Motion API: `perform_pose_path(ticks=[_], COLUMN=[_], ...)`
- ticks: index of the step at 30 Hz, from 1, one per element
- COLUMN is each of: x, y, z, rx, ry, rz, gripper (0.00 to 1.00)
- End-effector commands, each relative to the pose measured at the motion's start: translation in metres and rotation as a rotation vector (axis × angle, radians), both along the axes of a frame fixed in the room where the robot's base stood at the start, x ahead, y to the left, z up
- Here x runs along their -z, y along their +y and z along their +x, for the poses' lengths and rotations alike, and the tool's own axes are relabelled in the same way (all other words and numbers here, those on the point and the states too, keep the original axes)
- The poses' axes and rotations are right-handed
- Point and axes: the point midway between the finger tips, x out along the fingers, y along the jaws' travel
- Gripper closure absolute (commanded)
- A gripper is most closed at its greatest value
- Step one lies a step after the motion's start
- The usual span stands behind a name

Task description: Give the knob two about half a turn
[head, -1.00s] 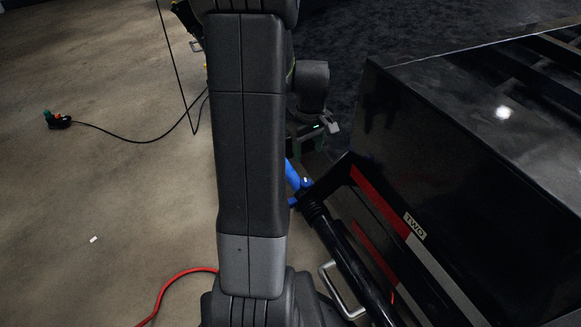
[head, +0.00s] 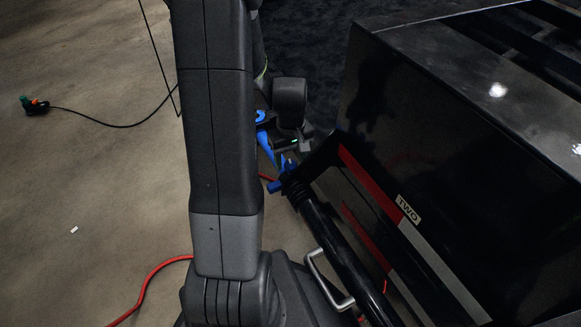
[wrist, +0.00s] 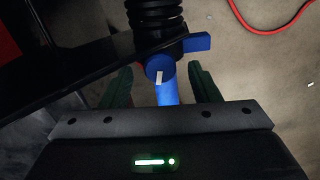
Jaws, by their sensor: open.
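Knob two is a blue round cap with a white mark (wrist: 158,70), with a blue shaft (wrist: 168,95) running toward my gripper and a blue tab (wrist: 197,42) beside it. In the head view, blue parts (head: 289,163) show at the end of a black ribbed tube, partly hidden by my arm. A "TWO" label (head: 408,210) is on the black trailer frame. My gripper (wrist: 160,70) is open, with one green finger on each side of the blue piece. Gaps show on both sides, and I cannot tell how deep the fingers reach.
The black trailer frame (head: 450,130) with red and white stripes fills the right side. A silver handle (head: 318,275) sits beside the black tube (head: 345,255). A red cable (head: 150,275) and a black cable (head: 105,122) lie on the open floor at left.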

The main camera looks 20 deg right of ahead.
Motion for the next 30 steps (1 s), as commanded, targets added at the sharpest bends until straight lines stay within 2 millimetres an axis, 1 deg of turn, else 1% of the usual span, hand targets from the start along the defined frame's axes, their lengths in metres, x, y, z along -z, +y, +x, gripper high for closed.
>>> perform_pose_path(ticks=[1,6,16,20,21,23,26,30], x=[0.010,0.022,0.024,0.024,0.024,0.024,0.024,0.022], y=[0.000,0.000,0.000,0.000,0.000,0.000,0.000,0.000], z=[0.000,0.000,0.000,0.000,0.000,0.000,0.000,0.000], rx=[0.000,-0.001,-0.001,-0.001,-0.001,-0.001,-0.004,-0.067], ry=[0.002,0.001,0.000,0.000,0.000,0.000,0.000,0.001], rz=[0.001,0.000,0.000,0.000,0.000,0.000,0.000,0.001], gripper=[0.44,0.44,0.44,0.70,0.78,0.89,0.88,0.88])
